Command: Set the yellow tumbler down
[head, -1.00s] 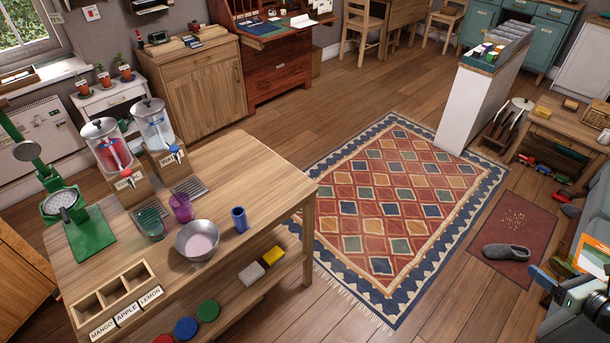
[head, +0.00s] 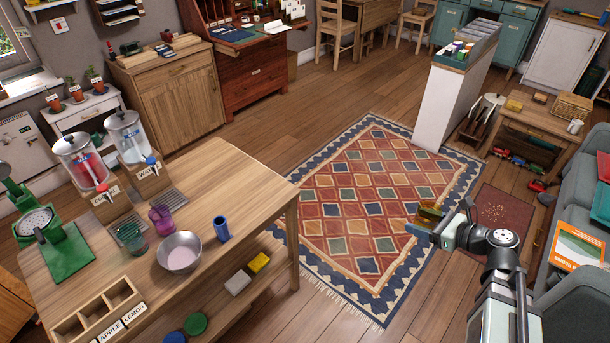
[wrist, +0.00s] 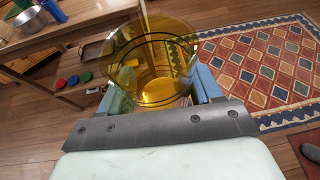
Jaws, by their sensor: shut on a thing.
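The yellow tumbler (head: 431,213) is clear amber and empty. My gripper (head: 424,230) is shut on it and holds it in the air, in front of the patterned rug in the head view. In the wrist view the tumbler (wrist: 153,92) stands between the two blue fingers of my gripper (wrist: 157,90), its wide open rim toward the camera. The wooden drinks table (head: 235,185) is to the left, apart from the tumbler.

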